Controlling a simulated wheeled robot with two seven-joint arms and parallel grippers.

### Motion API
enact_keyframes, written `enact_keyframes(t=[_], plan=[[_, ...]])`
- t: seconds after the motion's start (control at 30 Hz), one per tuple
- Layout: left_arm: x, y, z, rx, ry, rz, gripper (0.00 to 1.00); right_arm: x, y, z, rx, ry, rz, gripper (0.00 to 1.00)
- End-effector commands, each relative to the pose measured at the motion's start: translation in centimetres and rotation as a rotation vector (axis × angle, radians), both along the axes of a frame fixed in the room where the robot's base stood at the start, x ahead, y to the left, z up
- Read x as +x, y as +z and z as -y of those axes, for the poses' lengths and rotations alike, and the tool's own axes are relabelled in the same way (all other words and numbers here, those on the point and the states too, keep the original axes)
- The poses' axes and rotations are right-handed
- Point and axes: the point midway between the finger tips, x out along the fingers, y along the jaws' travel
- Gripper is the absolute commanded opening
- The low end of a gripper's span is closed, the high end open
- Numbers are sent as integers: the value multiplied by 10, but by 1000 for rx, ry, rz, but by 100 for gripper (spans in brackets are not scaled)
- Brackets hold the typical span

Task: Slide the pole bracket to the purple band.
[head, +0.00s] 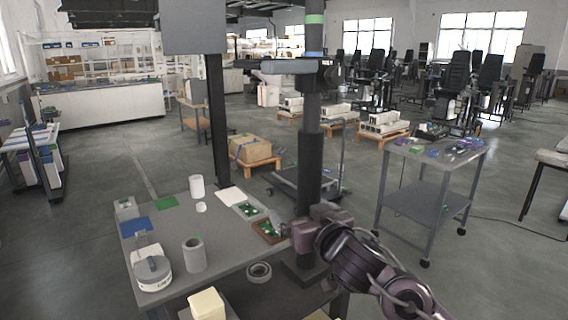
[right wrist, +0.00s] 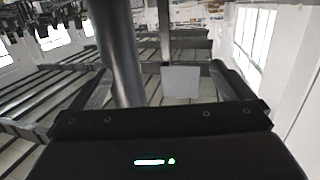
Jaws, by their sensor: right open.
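The upright dark pole (head: 312,112) stands at the table's right edge. It has a green band (head: 314,19) near the top of the picture and a blue band (head: 314,53) lower down. The pole bracket (head: 290,67), a grey collar with a flat arm reaching left, sits just below the blue band. I cannot make out a purple band. My right gripper (head: 304,232) is open and empty beside the lower pole, well below the bracket. In the right wrist view the pole (right wrist: 115,50) rises near the left finger. My left gripper is not in view.
The grey table (head: 225,245) holds a white cup, a grey cup, a round device, and trays with green boards. A second dark post (head: 217,120) with a grey panel (head: 194,27) stands left of the pole. A wheeled cart (head: 425,195) stands at right. Open floor lies between.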

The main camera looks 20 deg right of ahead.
Motion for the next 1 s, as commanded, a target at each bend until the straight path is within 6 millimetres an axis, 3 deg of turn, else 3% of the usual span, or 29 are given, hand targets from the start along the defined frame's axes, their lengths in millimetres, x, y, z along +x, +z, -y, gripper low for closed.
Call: enact_keyframes(t=[0.03,0.1,0.2,0.33,0.43,0.57,1.0], plan=[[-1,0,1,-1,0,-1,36,2,49,1,4,23,101,100],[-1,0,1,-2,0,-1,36,-3,104,0,28,66,213,100],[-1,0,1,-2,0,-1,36,-17,172,-1,58,127,339,100],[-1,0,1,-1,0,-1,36,-38,231,0,86,188,439,100],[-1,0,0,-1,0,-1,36,-49,254,1,99,216,475,100],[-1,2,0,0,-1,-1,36,-52,266,0,109,230,489,100],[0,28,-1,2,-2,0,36,1,292,-19,113,231,491,100]])
